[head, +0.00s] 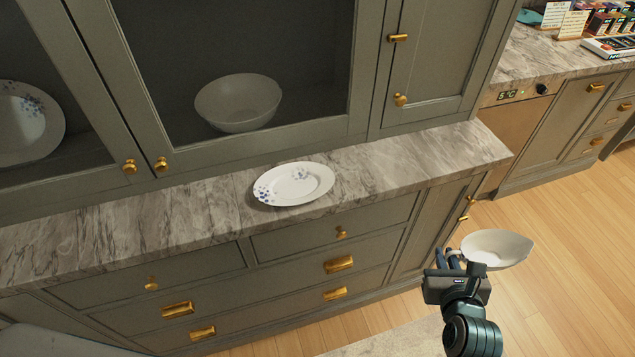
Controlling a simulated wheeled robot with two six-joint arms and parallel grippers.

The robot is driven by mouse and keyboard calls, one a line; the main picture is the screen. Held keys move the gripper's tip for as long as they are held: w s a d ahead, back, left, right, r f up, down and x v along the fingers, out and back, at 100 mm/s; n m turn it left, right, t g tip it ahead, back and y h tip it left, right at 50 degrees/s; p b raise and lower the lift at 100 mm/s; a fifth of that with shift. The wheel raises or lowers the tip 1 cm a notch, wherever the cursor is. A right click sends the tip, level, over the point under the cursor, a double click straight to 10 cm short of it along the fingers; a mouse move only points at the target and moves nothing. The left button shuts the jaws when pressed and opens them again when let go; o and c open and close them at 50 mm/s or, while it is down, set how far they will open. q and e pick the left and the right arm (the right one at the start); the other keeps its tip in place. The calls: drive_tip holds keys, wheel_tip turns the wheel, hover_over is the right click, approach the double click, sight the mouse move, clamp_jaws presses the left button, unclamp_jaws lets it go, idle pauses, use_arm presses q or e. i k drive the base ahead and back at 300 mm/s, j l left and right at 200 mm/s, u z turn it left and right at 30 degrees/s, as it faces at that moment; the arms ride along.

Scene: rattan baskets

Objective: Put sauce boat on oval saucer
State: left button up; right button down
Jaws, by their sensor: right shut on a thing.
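The oval saucer (294,184) is white with blue flowers. It lies on the marble counter in front of the glass-doored cabinet, with nothing on it. The sauce boat (497,248) is a plain white oval bowl shape at the lower right. My right gripper (455,260) is shut on its left end and holds it in the air, upright or nearly so, beyond the counter's front edge and over the wooden floor. The sauce boat is apart from the saucer, to its right and lower in the picture. My left gripper is not in view.
The marble counter (420,160) is clear on both sides of the saucer. Behind glass stand a white bowl (238,103) and a flowered plate (28,123). Brass knobs and drawer handles (339,264) stick out from the cabinet fronts. Boxes (600,22) stand on the far counter.

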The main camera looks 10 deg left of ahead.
sight(291, 187)
drive_tip(key=k+j, duration=0.2)
drive_tip(key=j, duration=0.25)
drive_tip(key=k+j+z, duration=0.15)
drive_tip(key=j, duration=0.35)
drive_tip(key=k+j, duration=0.2)
drive_tip(key=j, duration=0.25)
drive_tip(key=k+j+z, duration=0.1)
drive_tip(key=j, duration=0.35)
drive_tip(key=k+j+z, duration=0.1)
drive_tip(key=k+j, duration=0.5)
drive_tip(key=j, duration=0.25)
drive_tip(key=i+j, duration=0.3)
drive_tip(key=i, duration=0.2)
